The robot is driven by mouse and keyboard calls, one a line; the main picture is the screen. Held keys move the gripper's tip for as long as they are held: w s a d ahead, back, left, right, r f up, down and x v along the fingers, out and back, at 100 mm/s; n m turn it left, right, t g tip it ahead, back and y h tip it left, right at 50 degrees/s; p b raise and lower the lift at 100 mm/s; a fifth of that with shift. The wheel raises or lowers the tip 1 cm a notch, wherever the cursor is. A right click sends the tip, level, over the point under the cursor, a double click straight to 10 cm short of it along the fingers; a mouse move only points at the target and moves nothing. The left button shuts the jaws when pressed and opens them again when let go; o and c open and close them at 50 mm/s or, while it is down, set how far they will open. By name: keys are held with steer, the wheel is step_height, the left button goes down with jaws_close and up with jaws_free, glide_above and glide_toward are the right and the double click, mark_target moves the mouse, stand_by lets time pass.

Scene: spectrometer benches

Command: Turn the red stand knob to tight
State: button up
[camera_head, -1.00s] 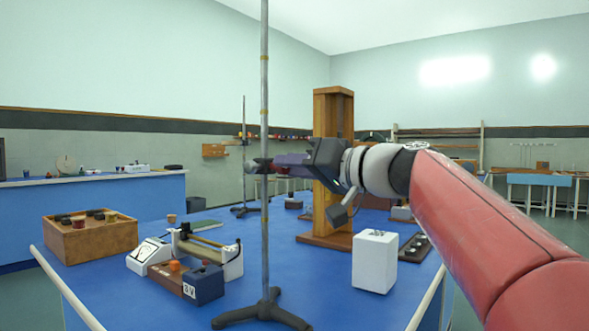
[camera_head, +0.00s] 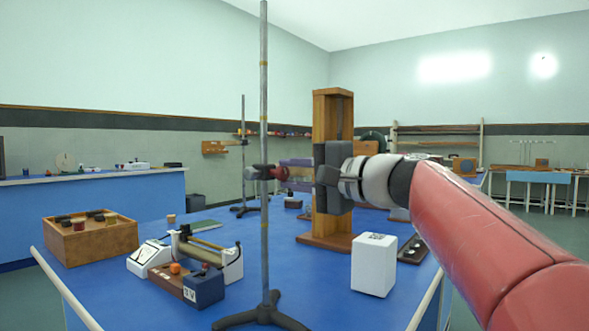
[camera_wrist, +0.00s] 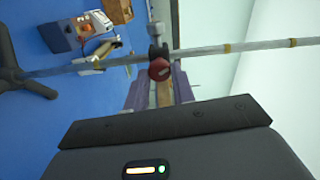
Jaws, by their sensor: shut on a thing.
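The red stand knob (camera_head: 279,173) is on a dark clamp (camera_head: 260,172) partway up a thin grey metal stand rod (camera_head: 264,100). The rod stands upright on a dark footed base (camera_head: 262,313) on the blue bench. My gripper (camera_head: 288,172) reaches in from the right, its purple fingers shut on the knob. In the wrist view the red knob (camera_wrist: 159,69) sits between the tips of my gripper (camera_wrist: 159,76), in front of the rod. The fingers hide part of the knob. I cannot tell how tight it is.
A wooden box (camera_head: 90,235) of small parts and a meter-like instrument (camera_head: 150,254) stand on the left of the blue bench (camera_head: 320,290). A white block (camera_head: 374,264) stands below my arm. A wooden column (camera_head: 333,160) rises just behind my gripper.

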steer(key=shift+m+p, duration=0.6)
steer(key=shift+m, duration=1.1)
steer(key=shift+f, duration=0.1)
steer(key=o, duration=1)
steer(key=b+v, duration=0.1)
steer(key=v, duration=0.6)
steer(key=shift+s+d, duration=0.2)
steer(key=shift+d, duration=0.15)
